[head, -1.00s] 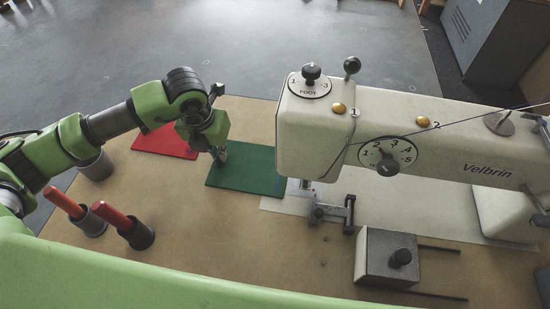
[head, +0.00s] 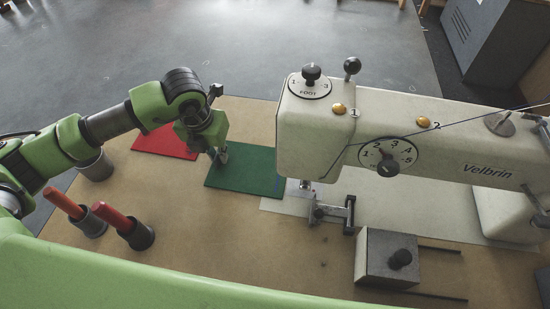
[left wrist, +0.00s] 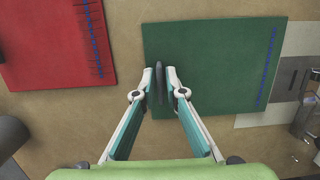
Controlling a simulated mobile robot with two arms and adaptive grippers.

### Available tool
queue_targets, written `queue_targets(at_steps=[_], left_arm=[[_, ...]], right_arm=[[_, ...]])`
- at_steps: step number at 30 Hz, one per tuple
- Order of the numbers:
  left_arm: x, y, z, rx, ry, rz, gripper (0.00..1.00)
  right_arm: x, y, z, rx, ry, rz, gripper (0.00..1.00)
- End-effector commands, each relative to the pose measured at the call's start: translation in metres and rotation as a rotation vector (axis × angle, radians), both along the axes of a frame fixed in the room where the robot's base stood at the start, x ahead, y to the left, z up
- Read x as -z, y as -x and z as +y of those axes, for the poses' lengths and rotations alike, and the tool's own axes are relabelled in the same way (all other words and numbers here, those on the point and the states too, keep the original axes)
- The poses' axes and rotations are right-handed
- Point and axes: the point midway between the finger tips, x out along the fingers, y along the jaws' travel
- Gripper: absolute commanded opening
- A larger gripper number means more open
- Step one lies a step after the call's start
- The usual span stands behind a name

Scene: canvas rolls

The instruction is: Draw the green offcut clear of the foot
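The green offcut (head: 245,175) lies flat on the table, left of the sewing machine's foot (head: 305,186). Its right edge shows just left of the foot, with a narrow pale strip between them in the head view. In the left wrist view the green offcut (left wrist: 215,60) has a blue marked line near its right edge. My left gripper (head: 221,156) is over the left part of the offcut. Its fingertips (left wrist: 165,75) are close together around a dark upright piece on the offcut, and look shut on it. My right gripper is not in view.
A red offcut (head: 166,141) lies to the left. The machine (head: 325,135) fills the right; a grey block with a knob (head: 385,258) stands in front. The table front centre is clear.

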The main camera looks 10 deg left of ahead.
Motion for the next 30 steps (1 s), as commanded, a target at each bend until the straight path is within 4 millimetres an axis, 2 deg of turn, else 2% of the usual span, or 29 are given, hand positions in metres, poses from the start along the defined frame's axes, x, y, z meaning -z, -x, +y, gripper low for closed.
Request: queue_targets(at_steps=[21,29,30], left_arm=[[-0.040,0.000,0.000,0.000,0.001,-0.001,0.11],[-0.040,0.000,0.000,0.000,0.001,-0.001,0.11],[-0.040,0.000,0.000,0.000,0.000,-0.001,0.19]], right_arm=[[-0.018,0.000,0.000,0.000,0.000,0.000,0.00],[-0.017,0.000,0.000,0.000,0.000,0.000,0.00],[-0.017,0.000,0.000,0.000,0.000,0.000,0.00]])
